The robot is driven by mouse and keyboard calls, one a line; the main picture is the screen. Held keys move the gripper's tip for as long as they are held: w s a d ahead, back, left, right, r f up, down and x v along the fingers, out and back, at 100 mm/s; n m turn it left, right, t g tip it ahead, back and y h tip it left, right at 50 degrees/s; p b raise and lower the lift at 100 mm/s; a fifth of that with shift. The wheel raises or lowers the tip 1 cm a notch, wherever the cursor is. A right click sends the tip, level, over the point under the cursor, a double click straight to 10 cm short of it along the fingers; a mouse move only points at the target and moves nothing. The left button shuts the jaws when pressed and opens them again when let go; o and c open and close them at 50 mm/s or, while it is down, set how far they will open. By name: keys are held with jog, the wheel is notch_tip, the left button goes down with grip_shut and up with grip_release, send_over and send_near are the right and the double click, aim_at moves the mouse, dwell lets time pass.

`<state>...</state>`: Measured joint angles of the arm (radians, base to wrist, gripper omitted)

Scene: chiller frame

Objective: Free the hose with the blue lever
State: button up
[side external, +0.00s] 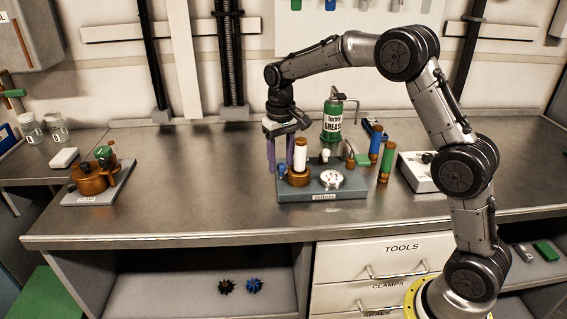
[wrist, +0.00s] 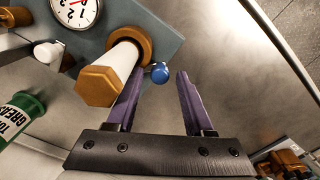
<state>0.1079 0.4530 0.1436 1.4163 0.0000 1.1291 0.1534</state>
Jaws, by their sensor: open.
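The blue lever (side external: 282,170) shows as a small blue knob beside the brass collar of the hose. In the wrist view the blue knob (wrist: 159,73) lies between the finger lines, nearer the left fingertip. The white hose (side external: 300,154) stands upright on a brass base on the grey-blue block (side external: 345,191). In the wrist view the hose (wrist: 122,60) has a brass hex end and a brass collar. My gripper (side external: 281,168) is open, purple fingers pointing down, left of the hose. It also shows in the wrist view (wrist: 161,76). Contact with the knob cannot be told.
A dial gauge (side external: 331,179) and a white-knobbed fitting (side external: 325,155) share the block. A green grease can (side external: 333,122) stands behind. Blue and green cylinders (side external: 376,143) stand at right. Another brass fitting on a plate (side external: 92,180) sits far left; the bench between is clear.

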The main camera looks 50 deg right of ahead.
aim_at(281, 164)
jog(key=shift+r, duration=3.8)
